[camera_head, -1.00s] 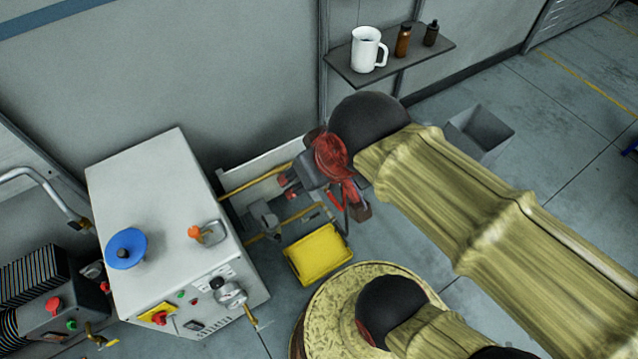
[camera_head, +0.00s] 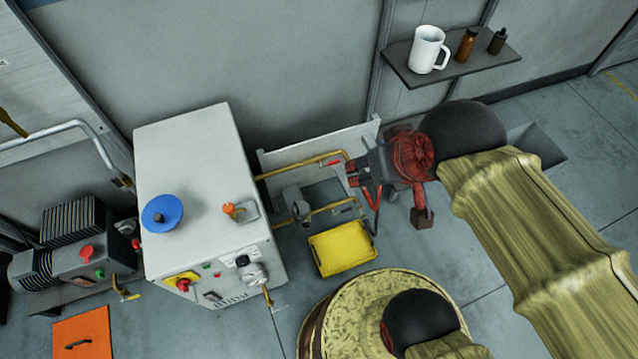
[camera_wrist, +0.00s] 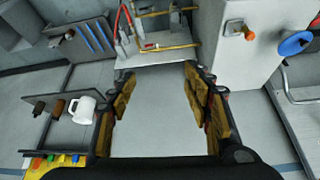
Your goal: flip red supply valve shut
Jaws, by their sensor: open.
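A small red lever (camera_head: 332,162), which looks like the red supply valve, sits on the upper yellow pipe (camera_head: 285,173) in front of a pale panel. Its exact angle is too small to tell. My gripper (camera_head: 348,174) is beside it to the right, with the fingers pointing left toward the pipework. In the wrist view my gripper (camera_wrist: 157,76) has its two fingers wide apart, with nothing between them. The yellow pipes (camera_wrist: 172,47) lie beyond the fingertips there.
A white cabinet (camera_head: 190,150) with a blue handwheel (camera_head: 162,213) and an orange-handled lever (camera_head: 232,209) stands left of the pipes. A yellow tray (camera_head: 342,250) lies below. A shelf (camera_head: 400,65) with a white mug (camera_head: 428,50) and bottles is at upper right.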

